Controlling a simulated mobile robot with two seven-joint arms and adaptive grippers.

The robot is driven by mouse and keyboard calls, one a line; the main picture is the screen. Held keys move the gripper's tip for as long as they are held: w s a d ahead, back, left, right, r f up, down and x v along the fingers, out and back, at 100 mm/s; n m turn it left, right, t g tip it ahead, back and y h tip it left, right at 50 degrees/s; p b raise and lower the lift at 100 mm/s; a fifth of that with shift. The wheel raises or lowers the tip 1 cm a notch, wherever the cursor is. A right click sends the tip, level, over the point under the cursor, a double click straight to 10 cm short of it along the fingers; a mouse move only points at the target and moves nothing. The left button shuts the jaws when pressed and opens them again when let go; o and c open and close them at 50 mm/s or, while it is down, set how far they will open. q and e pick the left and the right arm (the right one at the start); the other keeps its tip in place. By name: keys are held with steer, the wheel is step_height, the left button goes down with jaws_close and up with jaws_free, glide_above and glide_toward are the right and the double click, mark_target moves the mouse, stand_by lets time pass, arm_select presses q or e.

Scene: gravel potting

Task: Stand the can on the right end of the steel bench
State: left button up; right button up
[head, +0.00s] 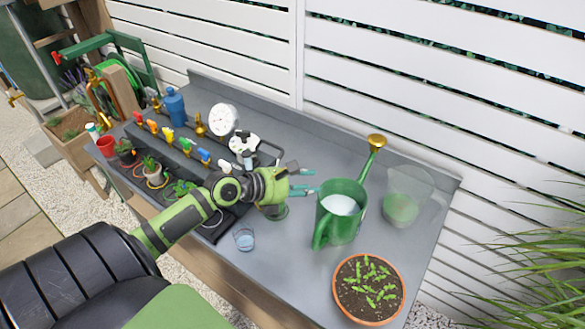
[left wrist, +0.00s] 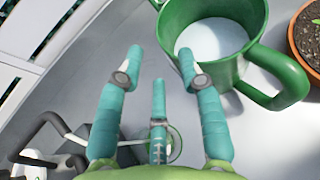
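The green watering can (head: 339,220) stands upright on the right part of the grey steel bench (head: 290,262). Its brass rose points up toward the back, and pale liquid shows inside. In the left wrist view the can (left wrist: 262,62) is at the upper right, its handle toward the right. My left gripper (head: 307,181) is just left of the can, with its teal fingers spread and empty. In the left wrist view the fingers (left wrist: 161,58) are apart, the right fingertip close to the can's wall; whether it touches is unclear. My right gripper is out of view.
A terracotta pot of seedlings (head: 368,288) stands at the front right, and a clear vessel with green contents (head: 402,207) at the back right. A small glass (head: 244,238) stands below my left wrist. Coloured taps and a gauge (head: 223,119) fill the left.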

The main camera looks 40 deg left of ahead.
arm_select(q)
steer(key=v, duration=0.4)
steer(key=shift+s+a+r, duration=0.1)
steer(key=shift+s+r, duration=0.1)
steer(key=shift+s, duration=0.05)
stand_by(0.3)
